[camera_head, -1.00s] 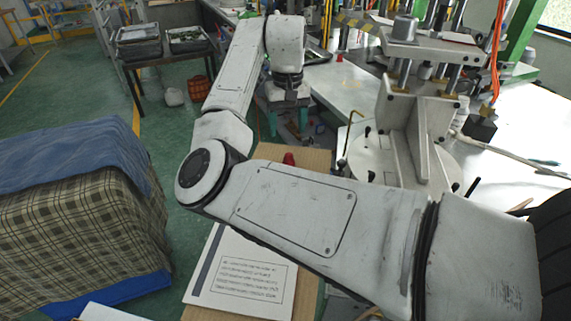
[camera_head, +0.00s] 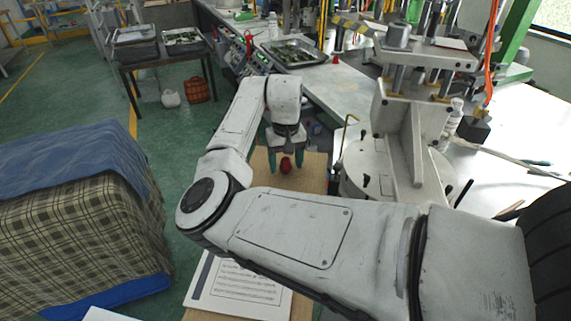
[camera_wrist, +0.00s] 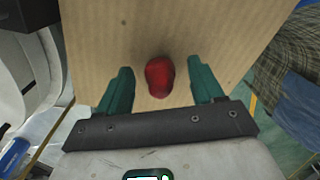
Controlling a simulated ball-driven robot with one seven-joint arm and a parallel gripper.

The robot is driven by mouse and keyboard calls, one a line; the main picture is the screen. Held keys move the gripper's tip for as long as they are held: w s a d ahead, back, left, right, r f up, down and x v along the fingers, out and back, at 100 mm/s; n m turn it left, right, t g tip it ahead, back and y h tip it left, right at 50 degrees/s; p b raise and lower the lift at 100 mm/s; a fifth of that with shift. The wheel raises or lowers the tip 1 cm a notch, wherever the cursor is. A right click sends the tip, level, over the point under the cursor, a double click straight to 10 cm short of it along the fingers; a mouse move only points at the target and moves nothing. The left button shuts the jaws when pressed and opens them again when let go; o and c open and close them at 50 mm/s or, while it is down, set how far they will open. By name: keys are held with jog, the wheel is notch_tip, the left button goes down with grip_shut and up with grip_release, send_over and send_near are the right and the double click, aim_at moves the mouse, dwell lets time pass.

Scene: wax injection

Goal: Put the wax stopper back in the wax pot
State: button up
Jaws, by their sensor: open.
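The red wax stopper (camera_head: 286,166) stands on a tan wooden board (camera_head: 318,168). My gripper (camera_head: 286,163) has two green fingers, spread apart and pointing down at the board. In the wrist view the stopper (camera_wrist: 159,76) shows between the open fingers of the gripper (camera_wrist: 159,70), with a gap on each side; neither finger touches it. What looks like the wax pot (camera_head: 362,182) is the round pale vessel right of the board, at the foot of the press. Its opening cannot be made out.
The grey press (camera_head: 414,135) rises beside the pot. A paper sheet (camera_head: 240,288) lies on the near part of the board. A tray of green pieces (camera_head: 292,54) sits on the workbench behind. A cloth-covered block (camera_head: 75,215) stands at left.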

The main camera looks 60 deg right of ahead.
jog(key=c, duration=1.1)
jog(key=shift+r, duration=0.1)
